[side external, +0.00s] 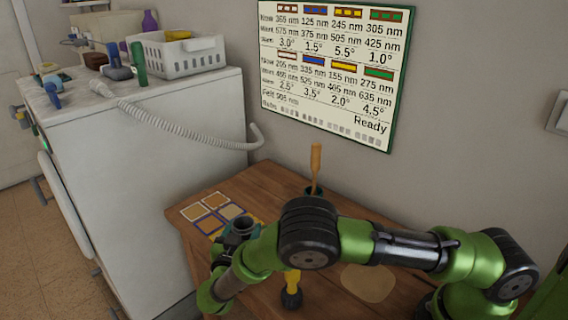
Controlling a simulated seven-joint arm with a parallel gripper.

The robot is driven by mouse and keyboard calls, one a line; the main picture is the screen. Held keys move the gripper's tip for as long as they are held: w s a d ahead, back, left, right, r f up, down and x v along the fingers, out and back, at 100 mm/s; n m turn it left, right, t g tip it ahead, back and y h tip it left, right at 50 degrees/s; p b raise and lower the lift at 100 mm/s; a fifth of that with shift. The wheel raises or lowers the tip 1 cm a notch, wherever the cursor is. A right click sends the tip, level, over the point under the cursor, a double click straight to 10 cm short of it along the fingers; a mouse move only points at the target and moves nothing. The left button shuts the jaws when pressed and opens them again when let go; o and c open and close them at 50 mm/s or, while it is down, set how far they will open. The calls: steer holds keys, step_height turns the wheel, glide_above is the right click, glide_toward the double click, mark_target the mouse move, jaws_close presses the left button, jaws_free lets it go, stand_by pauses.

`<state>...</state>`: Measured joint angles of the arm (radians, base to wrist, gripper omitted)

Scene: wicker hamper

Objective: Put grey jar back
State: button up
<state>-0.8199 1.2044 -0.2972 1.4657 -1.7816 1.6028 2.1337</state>
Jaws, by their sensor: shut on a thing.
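A dark grey jar (241,226) with a round open top shows at the near left part of the wooden table (345,285), beside the tile grid. My gripper (231,245) is at the jar, just below its rim, and is shut on it. My wrist and forearm hide most of the fingers and the jar's lower part. I cannot tell whether the jar touches the table.
Coloured tiles (215,210) lie at the table's left. A dark pot with a wooden handle (316,165) stands behind my arm; a yellow-handled tool (291,283) stands in front. A white cabinet (150,160) bears a white basket (178,54), a hose and several small things. A chart (330,70) hangs behind.

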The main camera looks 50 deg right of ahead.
steer(key=shift+f, duration=0.2)
steer(key=o, duration=1.1)
